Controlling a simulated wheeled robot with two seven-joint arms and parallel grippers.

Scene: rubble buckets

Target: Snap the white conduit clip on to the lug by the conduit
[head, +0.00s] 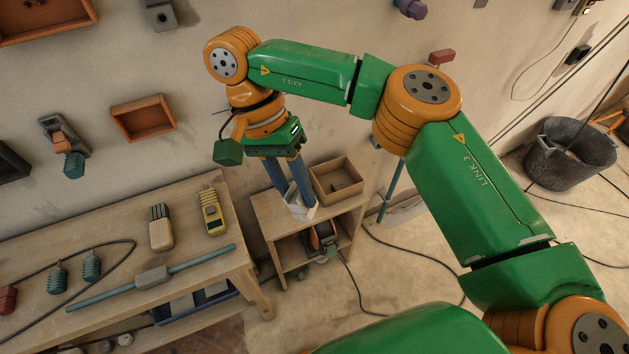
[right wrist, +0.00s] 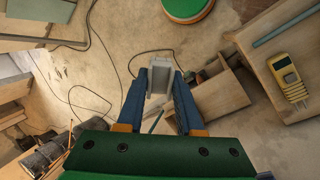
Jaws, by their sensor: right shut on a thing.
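My right gripper (head: 298,198) points down over a small wooden stand, its blue fingers shut on the white conduit clip (head: 301,210). In the right wrist view the clip (right wrist: 160,75) sits between the fingertips of the gripper (right wrist: 160,82), a pale channel-shaped piece. In the head view I cannot tell whether the clip touches the stand top. A thin blue-grey upright pipe (head: 391,191), perhaps the conduit, stands by the wall to the right of the stand. I cannot make out the lug. My left gripper is not in view.
The small stand (head: 267,212) carries an open wooden box (head: 338,173) right of the clip. A workbench (head: 120,233) at left holds a yellow meter (head: 212,212), a brush (head: 161,228) and a blue-grey rod (head: 205,260). Cables cross the floor. A bucket (head: 560,165) stands far right.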

